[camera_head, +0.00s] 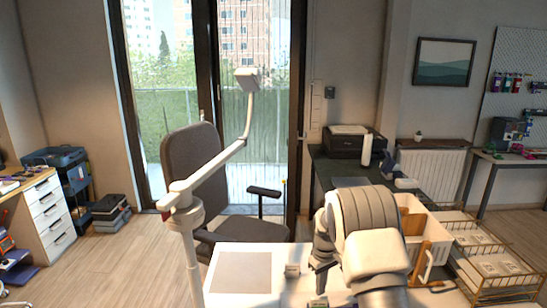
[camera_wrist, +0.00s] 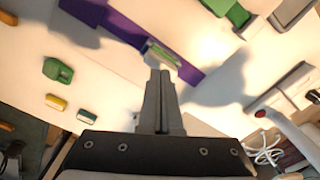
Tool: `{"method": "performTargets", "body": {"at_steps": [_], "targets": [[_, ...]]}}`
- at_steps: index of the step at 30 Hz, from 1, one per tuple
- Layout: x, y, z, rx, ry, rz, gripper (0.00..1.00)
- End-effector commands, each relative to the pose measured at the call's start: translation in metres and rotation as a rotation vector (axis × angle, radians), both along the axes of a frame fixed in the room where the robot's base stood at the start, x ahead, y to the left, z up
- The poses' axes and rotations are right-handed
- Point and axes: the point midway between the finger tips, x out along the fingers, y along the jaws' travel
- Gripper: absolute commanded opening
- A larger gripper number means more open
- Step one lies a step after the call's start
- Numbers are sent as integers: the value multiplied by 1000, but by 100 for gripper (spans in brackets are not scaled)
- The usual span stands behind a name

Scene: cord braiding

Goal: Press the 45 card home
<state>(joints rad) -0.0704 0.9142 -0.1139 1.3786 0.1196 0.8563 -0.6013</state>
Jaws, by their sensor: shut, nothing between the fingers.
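My gripper (camera_wrist: 160,76) is shut in the wrist view, its two fingers together with nothing between them. Just beyond the fingertips is a small green and pale piece (camera_wrist: 163,52) on a long purple strip (camera_wrist: 125,28). The fingertips look close to it, but I cannot tell whether they touch. No number is readable, so I cannot tell which piece is the 45 card. In the head view my arm reaches over the white table (camera_head: 225,290) at the bottom, and hides part of its top.
In the wrist view, a green block (camera_wrist: 58,71), yellow-edged pieces (camera_wrist: 56,102) and a larger green part (camera_wrist: 228,12) lie around. A grey bracket with a red button (camera_wrist: 262,114) and white cord (camera_wrist: 265,150) are at right. A lamp arm (camera_head: 215,165) stands left of my arm.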

Motion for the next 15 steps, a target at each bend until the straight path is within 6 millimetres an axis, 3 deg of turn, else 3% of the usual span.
{"method": "performTargets", "body": {"at_steps": [15], "targets": [[0,0,45,0,-1,0,0]]}}
